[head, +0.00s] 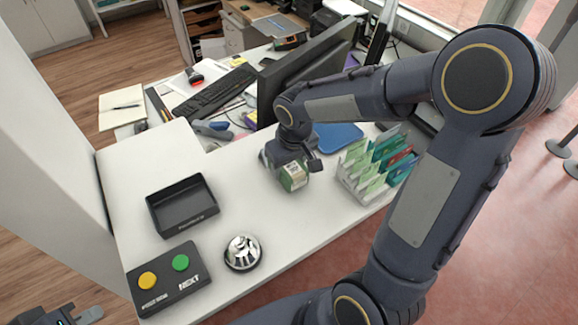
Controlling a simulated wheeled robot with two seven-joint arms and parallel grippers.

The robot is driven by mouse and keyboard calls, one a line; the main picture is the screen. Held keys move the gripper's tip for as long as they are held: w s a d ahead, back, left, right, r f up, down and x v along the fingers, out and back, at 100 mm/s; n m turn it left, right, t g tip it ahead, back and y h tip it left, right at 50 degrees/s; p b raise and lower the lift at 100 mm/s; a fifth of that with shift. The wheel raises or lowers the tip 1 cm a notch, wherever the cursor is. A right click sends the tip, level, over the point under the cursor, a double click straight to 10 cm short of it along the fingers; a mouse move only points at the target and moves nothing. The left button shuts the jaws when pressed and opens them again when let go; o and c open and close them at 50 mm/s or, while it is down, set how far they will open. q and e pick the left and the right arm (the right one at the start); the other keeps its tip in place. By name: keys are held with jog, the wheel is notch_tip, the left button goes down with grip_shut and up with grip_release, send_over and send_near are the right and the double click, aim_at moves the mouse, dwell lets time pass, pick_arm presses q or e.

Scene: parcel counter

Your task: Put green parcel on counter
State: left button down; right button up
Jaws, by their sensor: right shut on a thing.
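The green parcel (295,176), a small box with green and pale faces, is at the middle of the white counter (265,210). My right gripper (290,165) reaches down from the right and is shut on it. The gripper hides part of the parcel. I cannot tell whether its underside touches the counter or is just above it. My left gripper (72,316) is at the bottom left corner, off the counter and partly cut off by the picture edge; its jaws do not show clearly.
A black tray (182,222), a button panel (168,279) and a silver bell (243,253) stand at the counter's left front. A leaflet rack (362,186) and a blue tray (338,137) are right of the parcel. A monitor (305,68) stands behind.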

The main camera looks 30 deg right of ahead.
jog(key=shift+f, duration=0.65)
jog(key=shift+f, duration=0.1)
jog(key=o, duration=1.1)
